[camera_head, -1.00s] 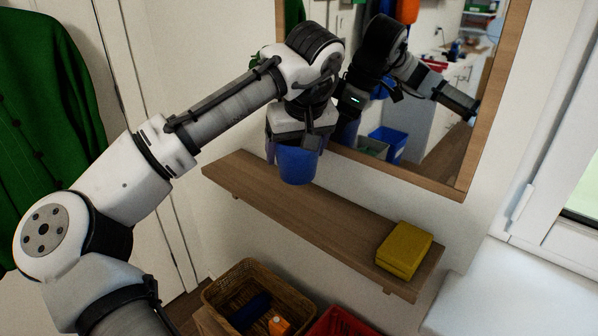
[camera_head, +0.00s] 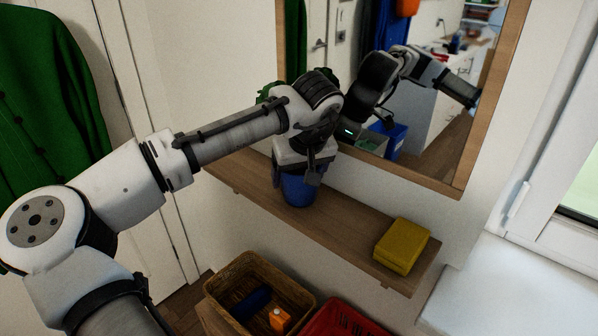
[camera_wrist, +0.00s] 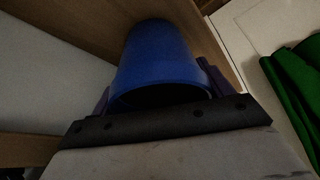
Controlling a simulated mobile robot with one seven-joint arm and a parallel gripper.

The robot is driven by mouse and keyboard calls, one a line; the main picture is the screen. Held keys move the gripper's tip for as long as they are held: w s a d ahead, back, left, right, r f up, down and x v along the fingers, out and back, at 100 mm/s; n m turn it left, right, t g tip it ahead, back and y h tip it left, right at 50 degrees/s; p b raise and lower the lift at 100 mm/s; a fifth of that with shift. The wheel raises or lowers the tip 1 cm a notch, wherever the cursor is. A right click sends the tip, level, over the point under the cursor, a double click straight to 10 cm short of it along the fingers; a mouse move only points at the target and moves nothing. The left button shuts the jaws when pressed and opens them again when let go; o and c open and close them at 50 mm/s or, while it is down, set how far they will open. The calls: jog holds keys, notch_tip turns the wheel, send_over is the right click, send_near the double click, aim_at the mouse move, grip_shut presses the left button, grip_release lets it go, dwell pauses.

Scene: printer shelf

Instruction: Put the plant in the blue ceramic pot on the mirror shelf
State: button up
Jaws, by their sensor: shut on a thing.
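The blue ceramic pot (camera_head: 297,190) is at the wooden mirror shelf (camera_head: 345,228), left of the shelf's middle. I cannot tell for certain whether its base touches the board. Some green leaves (camera_head: 268,92) show behind my arm; most of the plant is hidden. My gripper (camera_head: 300,172) is shut on the pot from above. In the wrist view the pot (camera_wrist: 160,58) sits between my two fingers, with the wooden surface behind it.
A yellow sponge-like block (camera_head: 402,246) lies at the shelf's right end. The framed mirror (camera_head: 400,178) is behind the shelf. Below are a wicker basket (camera_head: 228,282) and a red crate (camera_head: 345,318). A green coat (camera_head: 45,90) hangs at left. The shelf between pot and block is clear.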

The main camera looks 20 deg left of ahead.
jog(key=shift+f, duration=0.15)
jog(key=o, duration=1.3)
jog(key=shift+o, duration=0.2)
jog(key=b+v, duration=0.1)
jog(key=v, duration=1.1)
jog(key=shift+d+b, duration=0.1)
jog(key=shift+b, duration=0.3)
